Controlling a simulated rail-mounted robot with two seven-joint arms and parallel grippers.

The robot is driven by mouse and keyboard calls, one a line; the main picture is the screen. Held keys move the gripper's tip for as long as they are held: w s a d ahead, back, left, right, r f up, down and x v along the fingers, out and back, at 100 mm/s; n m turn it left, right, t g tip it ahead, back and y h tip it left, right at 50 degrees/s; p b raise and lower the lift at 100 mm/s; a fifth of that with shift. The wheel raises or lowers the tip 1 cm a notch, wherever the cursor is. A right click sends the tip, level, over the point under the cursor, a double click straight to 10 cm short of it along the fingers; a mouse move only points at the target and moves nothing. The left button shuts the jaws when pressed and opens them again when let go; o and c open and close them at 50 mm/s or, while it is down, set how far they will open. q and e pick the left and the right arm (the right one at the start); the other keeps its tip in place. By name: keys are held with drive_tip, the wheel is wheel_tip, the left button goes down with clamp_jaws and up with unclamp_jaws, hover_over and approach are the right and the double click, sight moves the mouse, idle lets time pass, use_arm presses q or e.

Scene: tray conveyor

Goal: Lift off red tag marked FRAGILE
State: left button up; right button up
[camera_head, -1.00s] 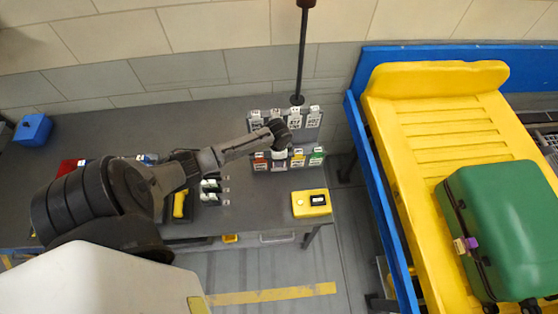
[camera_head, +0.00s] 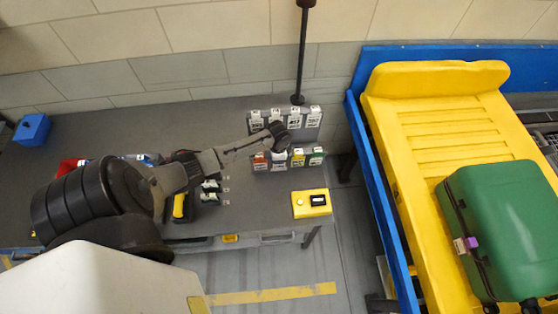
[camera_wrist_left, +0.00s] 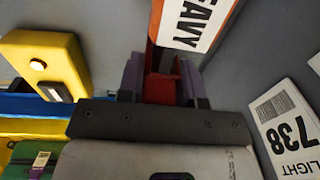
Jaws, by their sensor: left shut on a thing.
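My left gripper (camera_head: 279,138) is at the tag rack (camera_head: 288,125), in front of its lower row. In the left wrist view its two purple-grey fingers (camera_wrist_left: 162,82) are shut on a dark red tag (camera_wrist_left: 158,88), seen almost edge-on. No lettering on the held tag can be read. An orange tag with a white label ending in "EAVY" (camera_wrist_left: 196,22) is right beside it, overlapping it in this view. In the head view the arm hides the held tag. My right gripper is not in view.
Lower-row tags stay on the rack, among them an orange one (camera_head: 259,160) and a green one (camera_head: 316,157). A "LIGHT 738" tag (camera_wrist_left: 288,128) is close by. A yellow box (camera_head: 311,203) stands on the table. A green suitcase (camera_head: 505,225) lies on a yellow tray (camera_head: 425,185).

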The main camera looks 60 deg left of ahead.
use_arm(q)
drive_tip(key=shift+r, duration=0.15)
drive_tip(key=shift+c, duration=0.2)
drive_tip(key=shift+d+r, duration=0.15)
wheel_tip(320, 180, up, 6)
drive_tip(key=shift+r, duration=0.15)
drive_tip(key=s+d+b, duration=0.1)
drive_tip(key=s+d, duration=0.2)
drive_tip(key=d, duration=0.6)
drive_tip(key=s+d+b, duration=0.1)
drive_tip(key=s+d, duration=0.3)
drive_tip(key=d, duration=0.5)
drive_tip(key=shift+s, duration=0.3)
drive_tip(key=shift+d, duration=0.1)
drive_tip(key=shift+r, duration=0.15)
